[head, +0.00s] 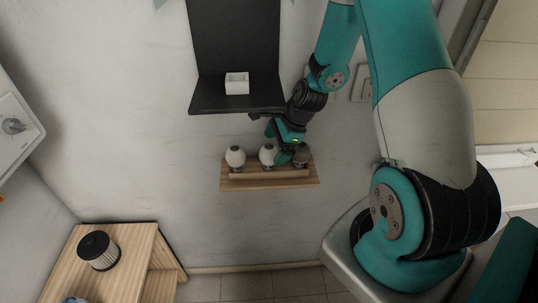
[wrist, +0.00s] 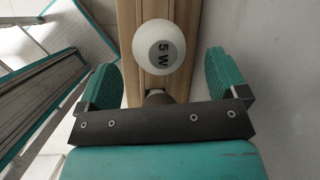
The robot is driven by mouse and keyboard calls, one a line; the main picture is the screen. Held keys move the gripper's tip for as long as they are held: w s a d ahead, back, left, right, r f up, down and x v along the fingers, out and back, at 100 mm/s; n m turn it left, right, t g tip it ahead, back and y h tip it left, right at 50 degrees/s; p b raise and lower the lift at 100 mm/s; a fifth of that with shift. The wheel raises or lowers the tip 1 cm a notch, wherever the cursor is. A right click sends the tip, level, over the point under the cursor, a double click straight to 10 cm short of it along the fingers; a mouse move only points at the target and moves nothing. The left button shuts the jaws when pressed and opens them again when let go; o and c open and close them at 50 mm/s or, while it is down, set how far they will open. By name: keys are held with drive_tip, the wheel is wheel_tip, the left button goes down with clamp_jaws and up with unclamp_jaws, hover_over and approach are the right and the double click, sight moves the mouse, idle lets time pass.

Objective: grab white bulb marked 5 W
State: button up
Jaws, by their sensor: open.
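The white bulb marked 5 W (wrist: 159,47) stands on a wooden shelf strip in the wrist view, its label facing the camera and turned sideways. In the head view a white round bulb (head: 267,154) is right beside my gripper (head: 277,143), but its marking is too small to read. In the wrist view my gripper (wrist: 160,75) is open, with one teal finger on each side. The bulb lies between the lines of the fingers, toward and partly beyond their tips, with nothing gripped.
Another white bulb (head: 236,156) stands at the left on the wooden shelf (head: 270,184). A darker round one (head: 302,156) stands at the right, close to my gripper. A black shelf (head: 215,100) with a small white box (head: 237,83) is just above.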

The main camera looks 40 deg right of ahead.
drive_tip(key=shift+p+x, duration=0.5)
drive_tip(key=shift+x, duration=1.65)
drive_tip(key=shift+c, duration=0.2)
drive_tip(key=c, duration=0.9)
drive_tip(key=shift+c, duration=0.2)
drive_tip(key=shift+r, duration=0.15)
